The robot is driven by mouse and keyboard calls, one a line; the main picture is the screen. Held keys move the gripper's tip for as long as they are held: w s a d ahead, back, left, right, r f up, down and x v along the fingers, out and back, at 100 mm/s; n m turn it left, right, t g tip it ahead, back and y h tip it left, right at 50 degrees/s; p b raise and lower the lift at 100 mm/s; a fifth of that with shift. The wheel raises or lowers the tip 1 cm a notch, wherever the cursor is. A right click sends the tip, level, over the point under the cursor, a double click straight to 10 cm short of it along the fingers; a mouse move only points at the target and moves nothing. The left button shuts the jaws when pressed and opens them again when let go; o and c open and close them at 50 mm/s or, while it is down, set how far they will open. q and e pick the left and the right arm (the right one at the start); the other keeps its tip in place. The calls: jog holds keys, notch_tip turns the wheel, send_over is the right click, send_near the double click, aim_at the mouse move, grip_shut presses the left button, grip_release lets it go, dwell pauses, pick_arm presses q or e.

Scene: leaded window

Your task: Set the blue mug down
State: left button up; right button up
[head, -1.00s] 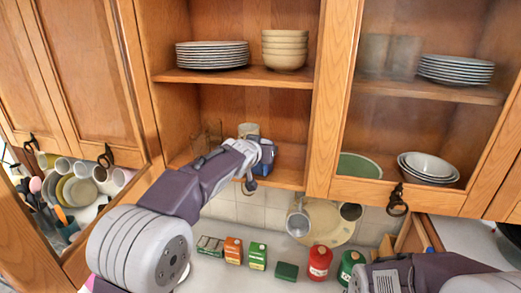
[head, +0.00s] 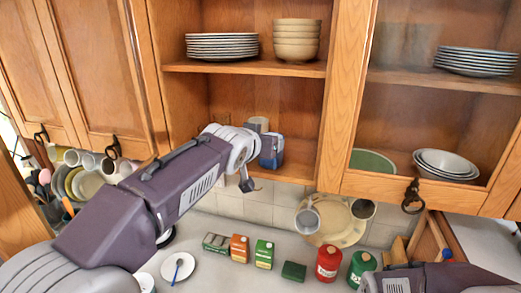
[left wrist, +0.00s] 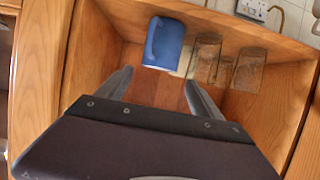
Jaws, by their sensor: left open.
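The blue mug (left wrist: 165,43) shows in the left wrist view, on the lower shelf of the open cupboard, with its handle to the left. My left gripper (left wrist: 158,92) is open, its two fingers apart, and the mug lies just beyond the fingertips, with a gap between. In the head view my left arm reaches into the lower compartment.
Plates (head: 221,46) and stacked bowls (head: 297,40) fill the shelf above. A cupboard post (head: 343,105) stands to the right. Boxes and canisters line the counter below.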

pick_arm(q)
jog(key=shift+v, duration=0.9)
jog(key=shift+w, duration=0.1)
jog(key=s+a+f+n+g+y, duration=0.1)
jog(key=s+a+f+g, duration=0.2)
jog(key=f, duration=0.8)
jog(key=s+a+f+g+y, duration=0.1)
jog(key=s+a+f+g, duration=0.25)
jog(key=f, duration=0.65)
jog(key=s+a+f+g, duration=0.2)
jog(key=s+a+f, duration=0.1)
jog(key=s+f, duration=0.5)
jog(key=s+a+f+n+g, duration=0.1)
jog(key=s+a+f+g, duration=0.1)
jog(key=s+f, duration=0.7)
jog(key=s+g, duration=0.1)
jog(key=s, duration=0.2)
jog(key=shift+a+g, duration=0.35)
jog(key=shift+a, duration=0.05)
